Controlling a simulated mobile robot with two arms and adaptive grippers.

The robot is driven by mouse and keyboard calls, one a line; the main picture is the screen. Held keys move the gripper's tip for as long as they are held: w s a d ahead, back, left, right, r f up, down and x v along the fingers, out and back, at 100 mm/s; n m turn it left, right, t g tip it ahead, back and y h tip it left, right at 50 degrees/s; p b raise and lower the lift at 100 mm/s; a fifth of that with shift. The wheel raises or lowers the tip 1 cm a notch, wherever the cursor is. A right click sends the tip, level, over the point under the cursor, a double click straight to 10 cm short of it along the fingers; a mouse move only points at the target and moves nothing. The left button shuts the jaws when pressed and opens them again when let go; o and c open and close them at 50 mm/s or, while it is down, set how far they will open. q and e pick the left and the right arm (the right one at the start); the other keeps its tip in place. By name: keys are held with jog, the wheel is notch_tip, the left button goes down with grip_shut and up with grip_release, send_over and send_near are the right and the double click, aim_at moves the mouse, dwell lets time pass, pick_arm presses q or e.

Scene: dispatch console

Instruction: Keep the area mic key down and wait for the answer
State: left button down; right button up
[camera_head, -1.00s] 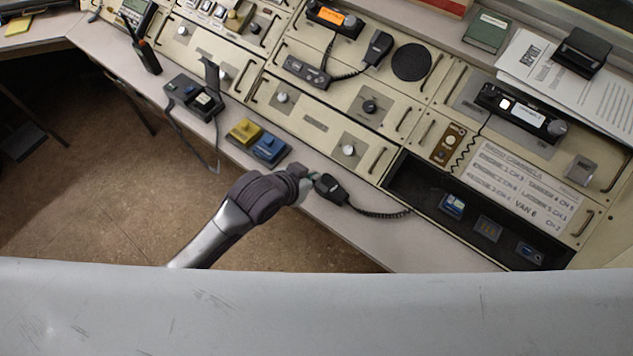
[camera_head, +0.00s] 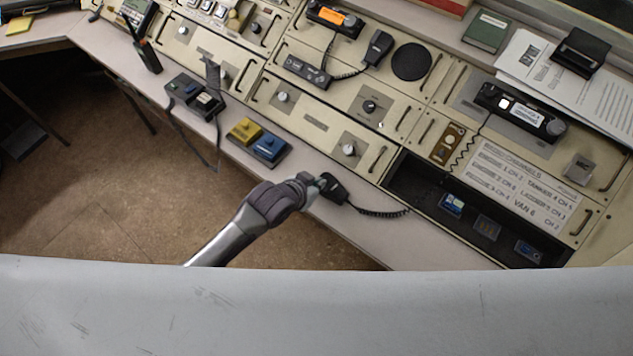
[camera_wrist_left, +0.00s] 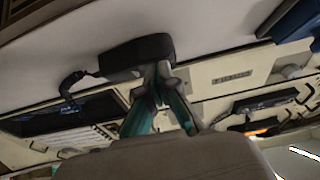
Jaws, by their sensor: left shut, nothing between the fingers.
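A black hand mic (camera_head: 335,189) with a coiled cord lies on the pale desk ledge, below the console panels. My left gripper (camera_head: 318,182) is at the mic's left end in the head view. In the left wrist view its teal-edged fingers (camera_wrist_left: 160,82) are shut, with their tips against or very close to the dark mic (camera_wrist_left: 135,54). I cannot tell whether the tips touch it or whether a key is pressed. The mic's key is not distinguishable. My right gripper is not in view.
A yellow key box (camera_head: 243,130) and a blue key box (camera_head: 269,149) stand left of the mic. A dark desk unit (camera_head: 194,96) is farther left. A dark recess (camera_head: 425,190) opens to the right.

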pick_arm(q)
jog(key=shift+s+a+f, duration=0.15)
jog(key=shift+s+f, duration=0.25)
jog(key=shift+f, duration=0.35)
jog(key=shift+s+f, duration=0.1)
jog(key=shift+f, duration=0.05)
dwell(0.9)
dwell(0.5)
jog(key=s+a+r+p, duration=0.1)
jog(key=s+a+r, duration=0.1)
jog(key=r, duration=0.4)
jog(key=s+a+r+p, duration=0.1)
jog(key=s+r+p, duration=0.1)
jog(key=r, duration=0.4)
jog(key=shift+s+a+r+p, duration=0.3)
jog(key=shift+s+a+r, duration=0.05)
jog(key=shift+s+a, duration=0.05)
